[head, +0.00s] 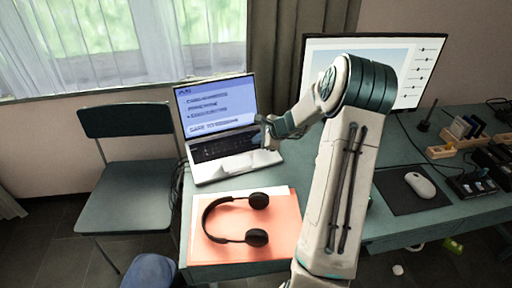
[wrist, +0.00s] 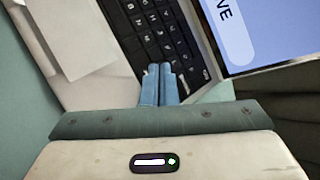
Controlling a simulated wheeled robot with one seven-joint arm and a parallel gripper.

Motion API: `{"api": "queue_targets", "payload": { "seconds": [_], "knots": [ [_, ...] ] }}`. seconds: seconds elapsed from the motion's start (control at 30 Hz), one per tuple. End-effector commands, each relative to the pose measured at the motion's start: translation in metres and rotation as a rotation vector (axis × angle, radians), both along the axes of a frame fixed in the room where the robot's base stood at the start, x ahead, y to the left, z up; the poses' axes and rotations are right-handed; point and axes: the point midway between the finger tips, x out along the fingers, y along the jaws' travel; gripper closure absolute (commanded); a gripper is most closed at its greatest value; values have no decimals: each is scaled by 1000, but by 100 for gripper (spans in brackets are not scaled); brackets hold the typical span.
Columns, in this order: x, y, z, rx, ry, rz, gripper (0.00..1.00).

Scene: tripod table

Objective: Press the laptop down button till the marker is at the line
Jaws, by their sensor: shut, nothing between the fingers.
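The laptop (head: 222,130) stands open on the left part of the desk, its blue screen (head: 215,105) showing several lines of text, too small to read fully. I cannot make out a marker or a line on it. My gripper (head: 268,128) is at the right edge of the laptop, by the keyboard. In the wrist view, the blue fingertips of my gripper (wrist: 159,68) are shut together, empty, over the lower right of the black keyboard (wrist: 150,30). I cannot tell whether they touch a key. The down button itself is not clearly visible; the fingers may cover it.
Black headphones (head: 235,218) lie on an orange folder (head: 275,225) in front of the laptop. A large monitor (head: 400,60) stands behind my arm. A mouse (head: 420,184) sits on a dark pad to the right. A chair (head: 130,180) stands left of the desk.

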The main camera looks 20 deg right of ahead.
Motion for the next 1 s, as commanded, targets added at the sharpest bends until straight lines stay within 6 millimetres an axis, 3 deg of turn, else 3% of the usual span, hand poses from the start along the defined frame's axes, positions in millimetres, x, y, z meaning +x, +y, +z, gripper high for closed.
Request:
{"api": "queue_targets", "payload": {
  "seconds": [0.73, 1.0],
  "knots": [
    [0, 0, 0, 0, 0, 0, 100],
    [0, 0, -9, -1, 0, -1, 100]
  ]
}}
